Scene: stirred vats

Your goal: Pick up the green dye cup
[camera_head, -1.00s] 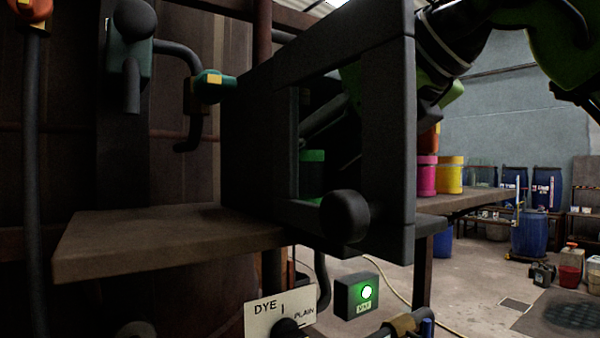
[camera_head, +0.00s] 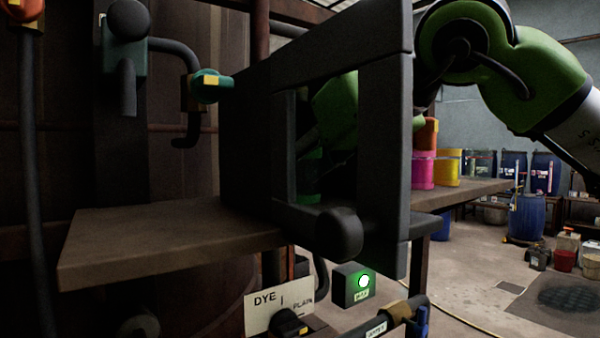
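The green dye cup (camera_head: 308,178) is a dark green shape seen through the opening of a dark frame. It stands low behind the frame, partly covered and in deep shadow. My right arm, green and white, comes in from the right and passes behind the frame. A green part of it shows through the opening, above and right of the cup. My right gripper (camera_head: 335,163) is a dark shape close to the cup. Its fingers are too dark to make out, and I cannot tell whether they touch the cup. My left gripper is not in view.
The dark frame (camera_head: 384,150) with a round knob (camera_head: 338,234) stands by a wooden shelf (camera_head: 170,240). Pink (camera_head: 424,170) and yellow (camera_head: 446,168) cups stand on a bench behind, with an orange one. A DYE/PLAIN switch (camera_head: 280,310) and a lit green button (camera_head: 363,282) sit below.

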